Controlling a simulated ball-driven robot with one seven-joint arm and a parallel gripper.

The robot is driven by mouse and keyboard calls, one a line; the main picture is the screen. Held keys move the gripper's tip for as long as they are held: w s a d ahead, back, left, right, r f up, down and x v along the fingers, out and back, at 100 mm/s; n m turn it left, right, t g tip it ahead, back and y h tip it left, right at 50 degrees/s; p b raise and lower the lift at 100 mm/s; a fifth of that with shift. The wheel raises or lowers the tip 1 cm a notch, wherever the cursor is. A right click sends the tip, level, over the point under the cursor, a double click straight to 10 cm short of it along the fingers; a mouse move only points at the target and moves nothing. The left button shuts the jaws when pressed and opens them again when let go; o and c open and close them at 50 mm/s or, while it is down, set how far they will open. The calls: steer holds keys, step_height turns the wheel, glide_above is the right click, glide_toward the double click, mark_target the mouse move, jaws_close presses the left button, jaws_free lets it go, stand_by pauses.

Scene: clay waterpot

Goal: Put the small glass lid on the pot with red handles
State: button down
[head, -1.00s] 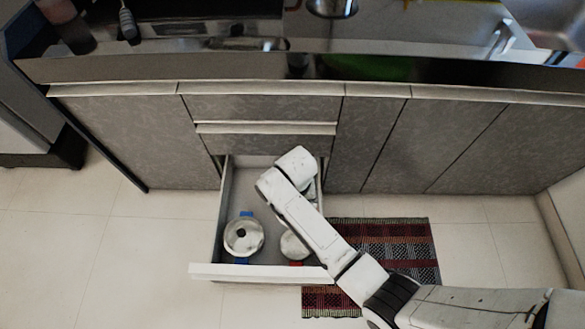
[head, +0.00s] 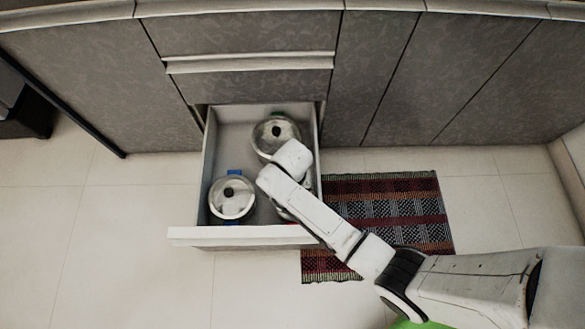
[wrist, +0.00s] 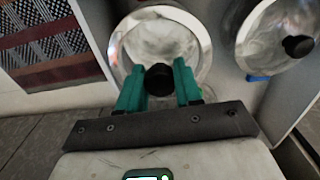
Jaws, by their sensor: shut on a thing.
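My gripper (wrist: 158,70) has two teal fingers shut on the black knob of the small glass lid (wrist: 158,38). The lid is clear with a metal rim and faces the wrist camera. In the head view my arm reaches over the right side of the open drawer and hides the fingers and the lid. The pot with red handles (head: 283,213) is at the drawer's front right, mostly under my arm. I cannot tell whether the held lid touches a pot.
The open drawer (head: 245,238) also holds a lidded pot with blue handles (head: 232,199) at front left, also in the wrist view (wrist: 280,30), and another lidded pot (head: 275,133) at the back. A patterned rug (head: 390,215) lies right of the drawer.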

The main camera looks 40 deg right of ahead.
steer(key=shift+f+b, duration=2.7)
steer(key=shift+b, duration=0.2)
steer(key=shift+f+b, duration=0.3)
steer(key=shift+f, duration=0.4)
steer(key=shift+p, duration=0.4)
steer(key=shift+a+f, duration=0.1)
steer(key=shift+f, duration=0.05)
steer(key=c, duration=0.7)
jaws_free()
step_height(320, 180, up, 11)
steer(key=p, duration=0.6)
steer(key=shift+f, duration=0.1)
